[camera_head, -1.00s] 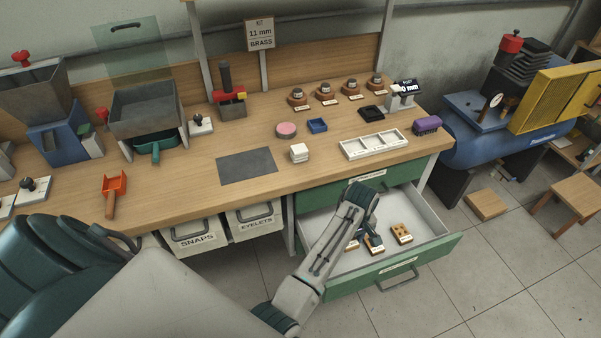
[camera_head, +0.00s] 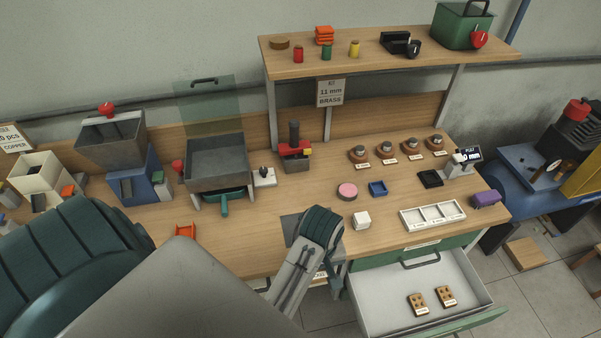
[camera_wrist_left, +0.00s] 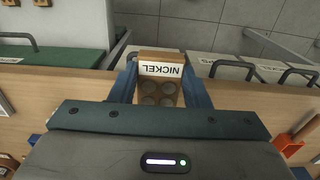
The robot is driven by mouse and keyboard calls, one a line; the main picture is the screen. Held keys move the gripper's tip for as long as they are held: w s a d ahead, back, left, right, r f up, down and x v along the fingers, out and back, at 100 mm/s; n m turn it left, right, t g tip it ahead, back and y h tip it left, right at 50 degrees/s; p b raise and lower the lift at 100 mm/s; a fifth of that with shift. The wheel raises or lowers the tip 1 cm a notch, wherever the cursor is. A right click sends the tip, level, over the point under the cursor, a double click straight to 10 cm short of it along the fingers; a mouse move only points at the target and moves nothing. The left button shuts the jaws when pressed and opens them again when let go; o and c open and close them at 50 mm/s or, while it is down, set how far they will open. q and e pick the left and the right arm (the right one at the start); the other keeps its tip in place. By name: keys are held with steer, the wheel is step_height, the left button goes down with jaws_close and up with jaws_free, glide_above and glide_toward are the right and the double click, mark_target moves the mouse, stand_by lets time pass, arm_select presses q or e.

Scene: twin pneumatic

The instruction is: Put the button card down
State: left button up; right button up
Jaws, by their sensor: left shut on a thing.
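A brown button card labelled NICKEL (camera_wrist_left: 160,70), with round buttons on it, is between the fingers of my left gripper (camera_wrist_left: 160,88) in the left wrist view. The gripper is shut on it. In the head view my left gripper (camera_head: 338,280) hangs at the front edge of the bench, left of the open drawer; the wrist hides most of it, and I cannot make out the card there. Two other button cards (camera_head: 418,303) (camera_head: 446,296) lie in the drawer (camera_head: 375,290). My right gripper is not in view.
A dark grey mat (camera_head: 290,228) on the bench (camera_head: 245,245) is partly hidden behind my wrist. An orange scoop (camera_head: 185,231) lies left.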

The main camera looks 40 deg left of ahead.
arm_select(q)
steer(key=shift+w+a+r, duration=0.1)
steer(key=shift+a+r, duration=0.1)
steer(key=shift+a, duration=0.15)
steer(key=w+a, duration=0.1)
steer(key=w, duration=0.1)
steer(key=w+a, duration=0.2)
steer(key=w+a+f, duration=0.1)
steer(key=w+a, duration=0.1)
steer(key=shift+b, duration=0.3)
steer(key=w+a+p, duration=0.1)
steer(key=w+a, duration=0.1)
steer(key=w+a+p, duration=0.1)
steer(key=w+a, duration=0.1)
steer(key=w, duration=0.1)
steer(key=shift+w+a+f, duration=0.1)
steer(key=shift+f, duration=0.05)
steer(key=f, duration=0.1)
steer(key=f+p, duration=0.2)
steer(key=shift+w+a+f, duration=0.25)
steer(key=shift+w, duration=0.05)
steer(key=shift+f, duration=0.15)
steer(key=o, duration=1)
steer(key=shift+f, duration=0.1)
